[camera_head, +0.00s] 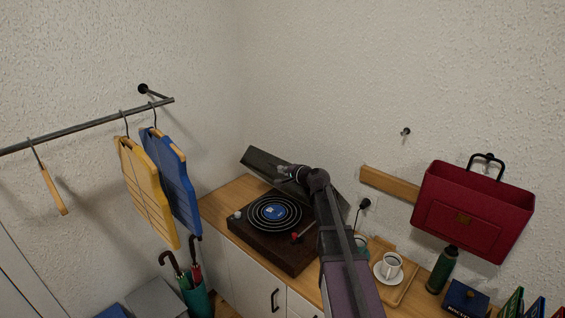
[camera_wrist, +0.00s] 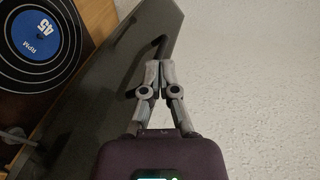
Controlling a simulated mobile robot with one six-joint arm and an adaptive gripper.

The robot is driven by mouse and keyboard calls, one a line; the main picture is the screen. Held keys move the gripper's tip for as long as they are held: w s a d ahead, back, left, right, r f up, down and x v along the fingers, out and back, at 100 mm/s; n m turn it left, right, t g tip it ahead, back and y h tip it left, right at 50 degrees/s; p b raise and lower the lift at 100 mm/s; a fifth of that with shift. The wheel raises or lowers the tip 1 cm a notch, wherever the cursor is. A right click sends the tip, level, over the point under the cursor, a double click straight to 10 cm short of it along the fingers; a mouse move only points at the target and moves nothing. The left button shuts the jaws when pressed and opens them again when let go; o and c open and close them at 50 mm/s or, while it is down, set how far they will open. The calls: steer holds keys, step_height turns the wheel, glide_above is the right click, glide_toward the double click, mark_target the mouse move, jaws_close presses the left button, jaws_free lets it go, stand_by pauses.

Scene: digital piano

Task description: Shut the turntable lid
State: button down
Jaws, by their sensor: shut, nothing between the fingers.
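The turntable (camera_head: 270,249) is a dark wooden box on the cabinet top, with a black record and blue label (camera_head: 274,212). Its dark see-through lid (camera_head: 258,163) stands open, tilted up at the back near the wall. The lid also fills the middle of the wrist view (camera_wrist: 100,75), with the record at the left (camera_wrist: 38,38). My gripper (camera_head: 283,170) is shut and empty near the lid's upper edge; its fingertips (camera_wrist: 158,65) overlap the lid in the wrist view. Whether they touch it, I cannot tell. My arm hides part of the lid's right side.
Right of the turntable, a cup on a saucer (camera_head: 388,267) stands on a wooden tray (camera_head: 407,291), with a green bottle (camera_head: 441,270) beyond. A red bag (camera_head: 473,212) hangs on the wall.

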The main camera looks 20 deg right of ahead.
steer(key=shift+s+d+r+n+g+y+p, duration=0.2)
steer(key=shift+r+n+g+y+p, duration=0.15)
steer(key=shift+n, duration=0.25)
